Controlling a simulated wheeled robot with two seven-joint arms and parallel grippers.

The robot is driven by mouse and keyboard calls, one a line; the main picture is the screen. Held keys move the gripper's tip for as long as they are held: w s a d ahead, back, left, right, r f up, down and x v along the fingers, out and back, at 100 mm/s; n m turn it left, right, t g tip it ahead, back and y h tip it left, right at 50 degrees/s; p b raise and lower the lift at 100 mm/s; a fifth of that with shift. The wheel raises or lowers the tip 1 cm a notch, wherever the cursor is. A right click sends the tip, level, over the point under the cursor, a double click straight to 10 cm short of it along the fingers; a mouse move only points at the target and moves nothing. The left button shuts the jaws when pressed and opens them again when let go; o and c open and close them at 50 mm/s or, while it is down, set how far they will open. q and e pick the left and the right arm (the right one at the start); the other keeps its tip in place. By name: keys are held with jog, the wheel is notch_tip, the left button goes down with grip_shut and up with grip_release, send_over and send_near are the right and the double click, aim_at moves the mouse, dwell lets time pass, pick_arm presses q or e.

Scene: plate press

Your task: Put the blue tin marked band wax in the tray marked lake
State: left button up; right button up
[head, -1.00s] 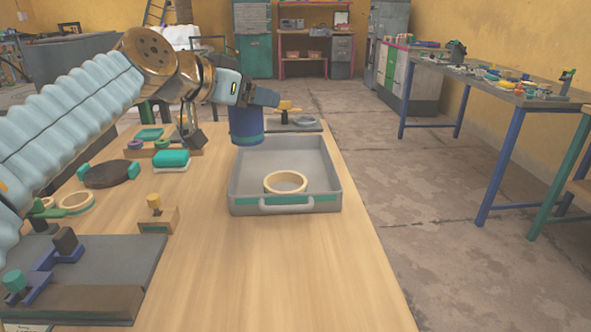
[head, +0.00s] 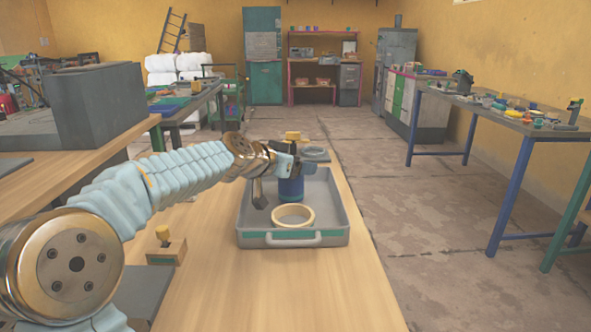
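The blue tin (head: 291,189) is upright inside the grey tray, behind the wooden ring; any marking on it cannot be read. My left gripper (head: 292,168) is at the top of the tin and appears shut on it, partly hiding it. I cannot tell whether the tin's base touches the tray floor. The grey tray (head: 341,214) has a green strip and a handle on its front wall; no lettering on it is legible. My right gripper is not in view.
A wooden ring (head: 293,216) lies in the tray's front part. A small wooden block with a yellow knob (head: 166,250) stands left of the tray. A yellow-topped item (head: 314,153) sits behind the tray. The table in front of the tray is clear.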

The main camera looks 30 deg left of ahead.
pick_arm(q)
jog(key=shift+f, duration=0.3)
jog(key=shift+f, duration=0.15)
jog(key=o, duration=1.3)
jog(key=shift+o, duration=0.2)
jog(key=shift+r, duration=0.2)
jog(key=b+v, duration=0.2)
jog(key=v, duration=1)
jog(key=shift+f+b, duration=0.15)
jog(key=shift+b, duration=0.25)
